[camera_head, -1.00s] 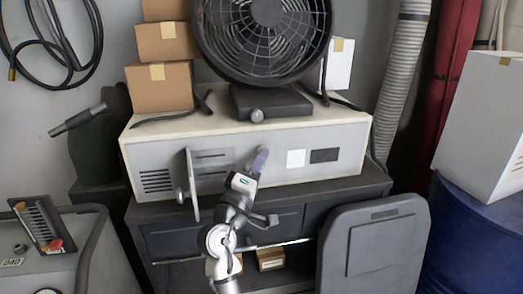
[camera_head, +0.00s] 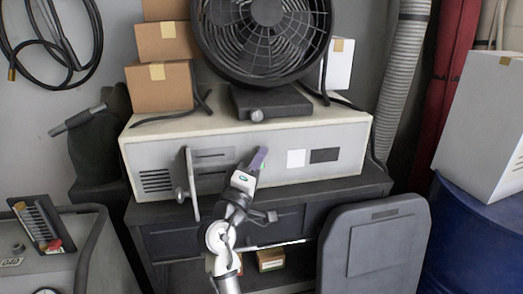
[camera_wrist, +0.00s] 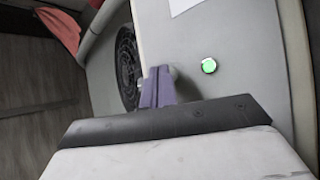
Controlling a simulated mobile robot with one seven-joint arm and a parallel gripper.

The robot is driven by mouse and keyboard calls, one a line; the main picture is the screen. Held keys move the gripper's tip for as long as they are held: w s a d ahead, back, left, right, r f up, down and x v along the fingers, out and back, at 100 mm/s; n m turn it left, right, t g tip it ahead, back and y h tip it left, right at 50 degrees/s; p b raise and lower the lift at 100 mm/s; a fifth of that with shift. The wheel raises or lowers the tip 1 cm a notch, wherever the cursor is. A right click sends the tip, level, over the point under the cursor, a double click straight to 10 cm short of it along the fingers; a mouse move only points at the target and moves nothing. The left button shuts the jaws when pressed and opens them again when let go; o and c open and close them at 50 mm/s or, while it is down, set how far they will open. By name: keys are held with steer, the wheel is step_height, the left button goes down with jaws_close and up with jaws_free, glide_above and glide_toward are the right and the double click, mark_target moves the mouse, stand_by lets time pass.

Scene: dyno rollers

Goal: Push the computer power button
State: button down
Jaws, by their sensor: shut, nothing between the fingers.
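The computer is a wide beige-grey case (camera_head: 220,172) lying flat on a dark cabinet. A small door panel (camera_head: 190,184) stands open on its front, left of my arm. My gripper (camera_head: 258,159) is in front of the case, right of that panel, with its purple-grey fingers shut and empty. In the wrist view the shut fingers (camera_wrist: 158,86) point at a grey surface. A round, green-lit button (camera_wrist: 208,65) sits on that surface, to the right of the fingertips and apart from them in the picture. In the head view I cannot make out the button.
A large black fan (camera_head: 265,35) stands on top of the case, with cardboard boxes (camera_head: 160,88) to its left. A dark grey panel (camera_head: 372,245) stands at front right, near a blue drum (camera_head: 460,245). A machine (camera_head: 60,255) is at lower left.

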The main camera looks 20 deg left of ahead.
steer(key=shift+s, duration=0.1)
stand_by(0.3)
steer(key=shift+s+d, duration=0.2)
steer(key=shift+s, duration=0.1)
steer(key=shift+s+d, duration=0.1)
steer(key=s+d, duration=0.2)
steer(key=s, duration=0.1)
steer(key=s+d, duration=0.1)
steer(key=shift+s+d, duration=0.1)
steer(key=shift+s, duration=0.3)
stand_by(0.3)
